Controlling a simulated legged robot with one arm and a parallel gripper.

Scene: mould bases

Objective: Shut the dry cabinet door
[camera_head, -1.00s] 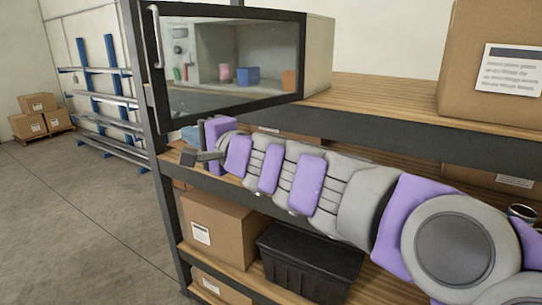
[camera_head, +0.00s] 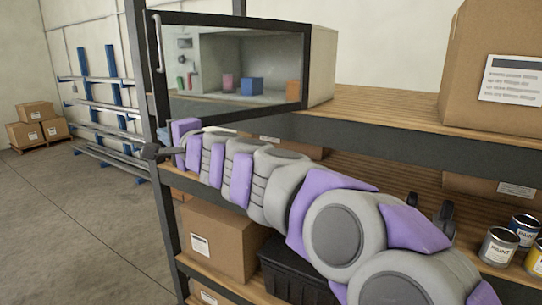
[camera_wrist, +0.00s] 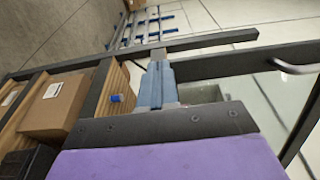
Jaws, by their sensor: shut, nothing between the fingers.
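The dry cabinet (camera_head: 322,65) stands on the upper shelf, its pale side wall at the right. Its dark-framed glass door (camera_head: 240,112) stands ajar, with the free edge at the left. A pale bar handle (camera_head: 158,42) is on that edge; it also shows in the wrist view (camera_wrist: 295,67). My gripper (camera_head: 150,152) is below the door's lower left corner, near the shelf post. In the wrist view my gripper (camera_wrist: 157,57) has its fingers together and empty, beside the dark frame. I cannot tell whether it touches the door.
The shelf post (camera_head: 165,190) rises close to my gripper. Through the glass I see a pink, a blue (camera_head: 251,86) and an orange thing. Cardboard boxes (camera_head: 215,240) and a black bin (camera_head: 290,270) sit below. Paint cans (camera_head: 498,247) are at right.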

